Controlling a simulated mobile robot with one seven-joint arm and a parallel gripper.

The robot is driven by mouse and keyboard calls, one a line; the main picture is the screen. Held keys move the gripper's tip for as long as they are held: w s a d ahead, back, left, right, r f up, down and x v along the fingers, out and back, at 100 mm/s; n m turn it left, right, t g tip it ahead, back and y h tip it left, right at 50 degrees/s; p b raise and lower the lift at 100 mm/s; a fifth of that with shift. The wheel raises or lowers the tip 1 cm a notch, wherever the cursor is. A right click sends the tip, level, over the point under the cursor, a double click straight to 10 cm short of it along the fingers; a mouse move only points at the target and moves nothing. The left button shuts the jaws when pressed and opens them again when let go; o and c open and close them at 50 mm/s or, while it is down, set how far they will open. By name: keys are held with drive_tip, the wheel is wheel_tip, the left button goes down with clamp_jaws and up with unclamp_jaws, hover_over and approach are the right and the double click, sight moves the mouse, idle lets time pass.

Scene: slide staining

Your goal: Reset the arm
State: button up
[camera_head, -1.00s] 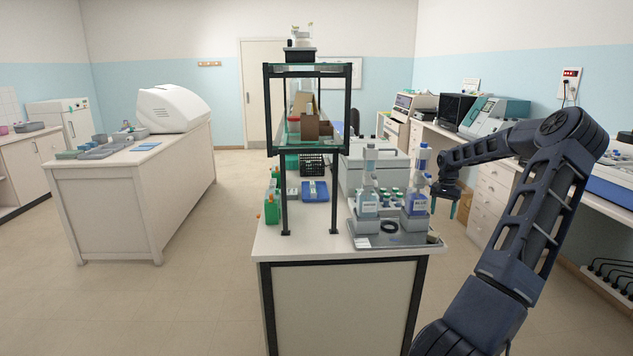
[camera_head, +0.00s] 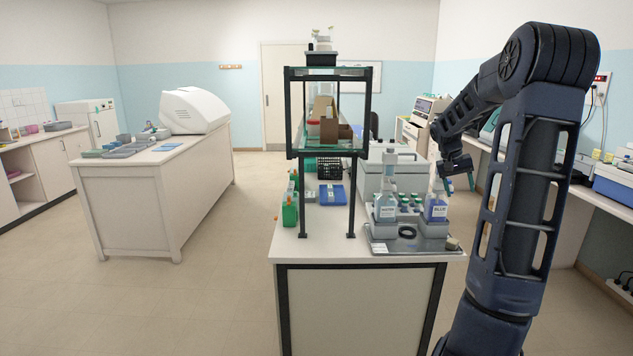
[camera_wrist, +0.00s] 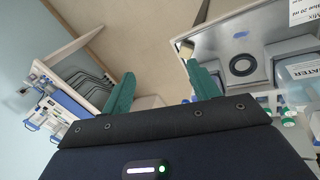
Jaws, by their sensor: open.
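My gripper (camera_head: 459,183) is at the right end of the centre bench, beside and above the blue-liquid bottle (camera_head: 437,208). Its two green fingers show spread apart in the wrist view (camera_wrist: 160,80), with nothing between them. My arm bends high at the right of the head view, with its elbow near the top.
A second wash bottle (camera_head: 386,207) and a black ring (camera_head: 407,231) are on the tray, with green-capped vials (camera_head: 408,203) behind. A glass-shelved rack (camera_head: 289,115) stands left of them. A side bench (camera_head: 610,210) runs along the right. Floor (camera_head: 225,290) left of the bench is clear.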

drive_tip(key=s+a+r+n+t, duration=0.1)
drive_tip(key=s+a+r, duration=0.2)
drive_tip(key=s+a, duration=0.45)
drive_tip(key=s+a+r+n+t, duration=0.1)
drive_tip(key=s+a+r, duration=0.2)
drive_tip(key=s+a, duration=0.4)
drive_tip(key=s+a+f+t+y, duration=0.1)
drive_tip(key=s+a+y, duration=0.1)
drive_tip(key=s, duration=0.7)
drive_tip(key=s+a+f+n+t+y, duration=0.1)
drive_tip(key=s+a, duration=0.3)
drive_tip(key=s, duration=0.5)
drive_tip(key=shift+a+f+n+t+y, duration=0.2)
drive_tip(key=shift+f+n+t+y, duration=0.1)
drive_tip(key=shift+f+t+y, duration=0.25)
drive_tip(key=shift+o, duration=0.5)
drive_tip(key=shift+s+r, duration=0.1)
